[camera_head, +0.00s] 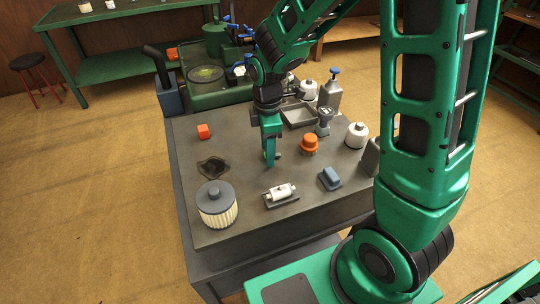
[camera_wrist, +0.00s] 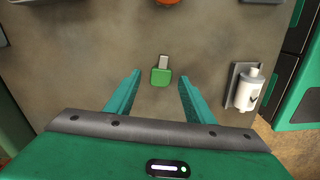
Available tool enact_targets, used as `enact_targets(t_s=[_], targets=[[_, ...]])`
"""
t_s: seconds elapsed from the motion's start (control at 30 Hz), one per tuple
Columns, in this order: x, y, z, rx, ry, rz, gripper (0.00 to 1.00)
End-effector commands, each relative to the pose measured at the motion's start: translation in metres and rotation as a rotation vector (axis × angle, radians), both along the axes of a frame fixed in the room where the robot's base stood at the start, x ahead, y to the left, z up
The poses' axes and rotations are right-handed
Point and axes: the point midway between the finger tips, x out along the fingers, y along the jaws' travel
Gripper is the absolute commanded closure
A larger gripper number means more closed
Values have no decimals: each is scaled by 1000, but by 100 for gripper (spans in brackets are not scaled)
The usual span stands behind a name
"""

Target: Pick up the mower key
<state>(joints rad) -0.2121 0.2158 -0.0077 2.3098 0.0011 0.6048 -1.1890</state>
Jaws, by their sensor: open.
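The mower key (camera_wrist: 160,76) shows in the wrist view as a small green-headed piece with a light metal shaft, lying flat on the grey bench top (camera_wrist: 90,50). My gripper (camera_wrist: 159,76) is open. Its two green fingers stand left and right of the key in the picture, with a gap on each side, and do not touch it. In the head view my gripper (camera_head: 270,155) points down over the middle of the bench. I cannot make out the key there; my gripper seems to hide it.
A white cylinder on a small tray (camera_head: 281,192), a blue-grey block (camera_head: 330,179) and an orange-capped part (camera_head: 309,143) stand around my gripper.

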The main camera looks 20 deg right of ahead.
Motion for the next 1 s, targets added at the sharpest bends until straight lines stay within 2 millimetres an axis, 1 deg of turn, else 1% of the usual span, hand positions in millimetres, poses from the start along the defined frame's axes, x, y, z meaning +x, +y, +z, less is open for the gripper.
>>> enact_targets(t_s=[0.1,0.27,0.3,0.47,0.5,0.53,0.57,0.83,1.0], targets=[[0,0,-5,0,-1,0,52],[0,0,-5,0,-1,0,52],[0,0,-5,0,-1,0,54],[0,0,-5,0,-1,0,92],[0,0,-5,0,-1,0,95],[0,0,-5,0,-1,0,95],[0,0,-5,0,-1,0,99],[0,0,-2,1,-2,0,99],[1,0,10,1,-5,0,99]])
